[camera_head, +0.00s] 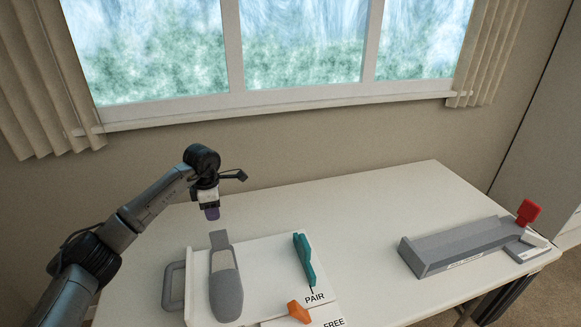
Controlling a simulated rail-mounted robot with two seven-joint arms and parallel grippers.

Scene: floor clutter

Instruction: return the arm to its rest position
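My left arm comes in from the left, and its gripper (210,208) hangs over the table near the back left. A small purple piece shows at its tip. I cannot tell whether this is a fingertip or something held, nor whether the fingers are open or shut. The gripper is above and behind a grey rounded object (225,285) and appears apart from it. My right gripper is not in view.
The white table (380,205) has a white board with a grey handle (173,287), a teal piece (304,259) and an orange piece (299,311). A grey trough (455,247) and a red piece (528,212) stand right. The table's middle is clear. A window wall stands behind.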

